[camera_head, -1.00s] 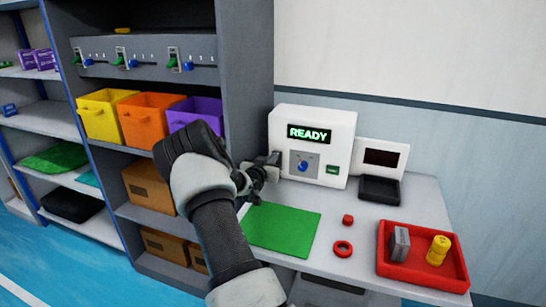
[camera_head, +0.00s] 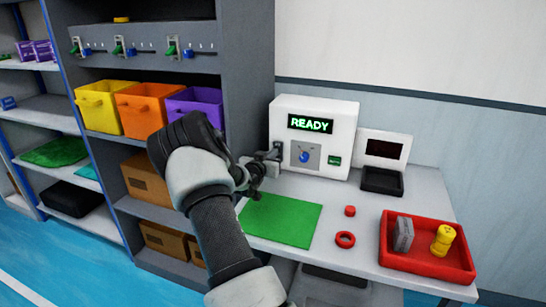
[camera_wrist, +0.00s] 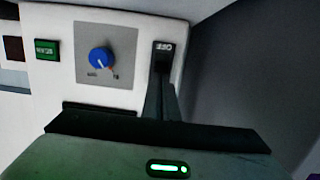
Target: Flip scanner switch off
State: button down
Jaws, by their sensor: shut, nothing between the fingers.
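The scanner (camera_head: 345,117) is a white box on the table with a lit READY display (camera_head: 310,124). In the wrist view its front shows a black switch (camera_wrist: 164,48) with white lettering that seems to read OFF, seen turned over. My gripper (camera_head: 275,155) is shut and empty at the scanner's left front edge. In the wrist view its fingertips (camera_wrist: 162,88) are right at the switch and cover its near part. I cannot tell whether they touch it.
A blue knob (camera_head: 305,156) and a green button (camera_head: 334,160) sit beside the switch. A green mat (camera_head: 280,222), red ring (camera_head: 345,239), small red piece (camera_head: 350,211) and red tray (camera_head: 425,262) lie on the table. A grey shelf (camera_head: 248,60) stands close to the left.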

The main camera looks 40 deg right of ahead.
jog(key=shift+a+f+b, duration=0.1)
jog(key=shift+f+b, duration=0.2)
jog(key=shift+f, duration=0.2)
jog(key=shift+s+r+p, duration=0.1)
jog(key=shift+r+p, duration=0.2)
jog(key=shift+p, duration=0.05)
jog(key=p+v, duration=0.2)
jog(key=v, duration=1.5)
jog(key=shift+a, duration=0.15)
